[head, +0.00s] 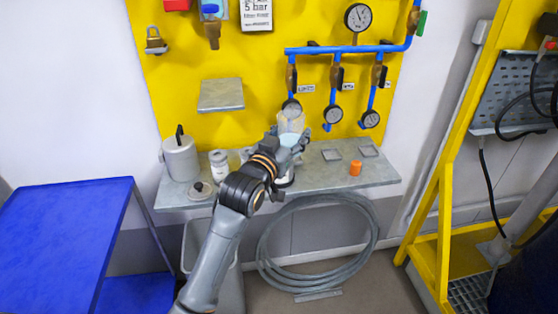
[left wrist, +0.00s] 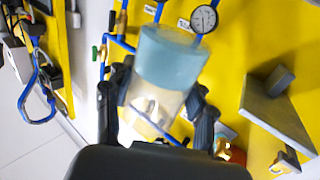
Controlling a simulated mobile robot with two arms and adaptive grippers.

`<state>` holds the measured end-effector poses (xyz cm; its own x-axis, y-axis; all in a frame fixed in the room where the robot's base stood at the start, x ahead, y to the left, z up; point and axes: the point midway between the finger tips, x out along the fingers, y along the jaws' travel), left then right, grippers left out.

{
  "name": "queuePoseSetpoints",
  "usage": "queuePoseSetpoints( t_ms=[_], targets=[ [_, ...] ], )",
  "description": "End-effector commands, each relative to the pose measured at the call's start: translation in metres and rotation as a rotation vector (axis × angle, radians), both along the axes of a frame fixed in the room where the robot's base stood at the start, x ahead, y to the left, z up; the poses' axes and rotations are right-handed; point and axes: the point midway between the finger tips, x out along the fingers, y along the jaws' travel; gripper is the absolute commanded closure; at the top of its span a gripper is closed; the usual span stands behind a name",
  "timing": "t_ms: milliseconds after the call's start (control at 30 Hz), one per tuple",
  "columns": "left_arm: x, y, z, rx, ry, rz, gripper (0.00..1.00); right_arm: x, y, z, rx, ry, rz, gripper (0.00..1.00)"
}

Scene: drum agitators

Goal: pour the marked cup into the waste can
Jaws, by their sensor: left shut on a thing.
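A clear cup (head: 291,120) with pale blue contents in its lower part is held at the shelf, in front of the yellow panel. In the left wrist view the cup (left wrist: 158,103) fills the space between the fingers, its pale blue part at the picture's top. That view is roughly upside down, so the cup looks close to upright. My left gripper (head: 289,141) is shut on the cup. I cannot make out a mark on it clearly. A grey open bin (head: 232,286) stands under the shelf, partly hidden by my left arm; it may be the waste can. My right gripper is not in view.
The grey shelf (head: 340,178) holds a grey canister (head: 182,159), a white-labelled jar (head: 219,166), an orange cap (head: 355,168) and flat square plates. Blue pipes with gauges (head: 333,115) are close behind the cup. A blue table (head: 65,235) stands left.

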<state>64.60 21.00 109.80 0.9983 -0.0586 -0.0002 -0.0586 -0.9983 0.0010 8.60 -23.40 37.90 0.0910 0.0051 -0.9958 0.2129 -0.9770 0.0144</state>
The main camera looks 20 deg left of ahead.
Motion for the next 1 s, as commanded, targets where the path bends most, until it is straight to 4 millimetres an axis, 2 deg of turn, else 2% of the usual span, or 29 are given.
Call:
queuePoseSetpoints(
  t_ms=[33,200,400,500,700,1000],
  targets=[
    [0.008,-0.01,-0.021,0.005,0.005,-0.039,0.79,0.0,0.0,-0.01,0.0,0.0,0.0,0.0],
    [0.027,-0.04,-0.074,0.005,0.005,-0.161,0.79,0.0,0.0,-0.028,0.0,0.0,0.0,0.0],
    [0.041,-0.054,-0.131,0.005,0.002,-0.246,0.79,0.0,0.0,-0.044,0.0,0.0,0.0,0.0],
    [0.045,-0.056,-0.149,0.003,0.001,-0.264,0.79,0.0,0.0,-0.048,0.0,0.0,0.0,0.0],
    [0.048,-0.056,-0.165,0.001,-0.001,-0.277,0.79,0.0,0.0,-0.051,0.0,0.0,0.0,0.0],
    [0.048,-0.056,-0.165,-0.002,-0.001,-0.277,0.79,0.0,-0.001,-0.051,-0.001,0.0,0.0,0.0]
  ],
)
